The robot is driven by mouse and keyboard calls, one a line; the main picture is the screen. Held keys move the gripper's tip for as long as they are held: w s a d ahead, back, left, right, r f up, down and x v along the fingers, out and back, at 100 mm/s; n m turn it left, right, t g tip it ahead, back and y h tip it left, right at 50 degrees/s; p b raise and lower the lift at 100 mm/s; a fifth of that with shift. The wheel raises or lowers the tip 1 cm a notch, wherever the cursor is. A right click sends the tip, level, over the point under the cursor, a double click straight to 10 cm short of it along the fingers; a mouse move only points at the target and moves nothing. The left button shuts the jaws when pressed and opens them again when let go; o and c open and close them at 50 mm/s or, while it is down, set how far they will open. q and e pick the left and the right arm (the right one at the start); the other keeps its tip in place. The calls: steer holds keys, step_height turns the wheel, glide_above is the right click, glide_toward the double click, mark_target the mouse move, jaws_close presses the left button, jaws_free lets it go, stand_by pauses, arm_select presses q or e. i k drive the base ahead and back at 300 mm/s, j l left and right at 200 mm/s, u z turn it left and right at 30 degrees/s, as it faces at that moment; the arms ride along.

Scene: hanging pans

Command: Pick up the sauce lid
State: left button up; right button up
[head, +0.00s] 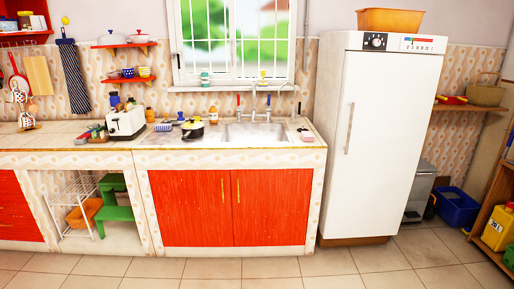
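I cannot single out the sauce lid for certain. A small dark and yellow pot (193,131) stands on the counter left of the sink, with what looks like a pale lid on top. Two white lidded pots, a left one (109,40) and a right one (139,37), sit on the upper red wall shelf. They are too small to tell lid from pot clearly. Neither of my grippers is in view.
The tiled counter (60,140) carries a white toaster (126,122), small bottles and a sink (255,132). Red cabinet doors (190,207) are below. A tall white fridge (380,140) stands to the right. The floor (290,268) in front is clear.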

mark_target(192, 124)
steer(key=i, duration=1.6)
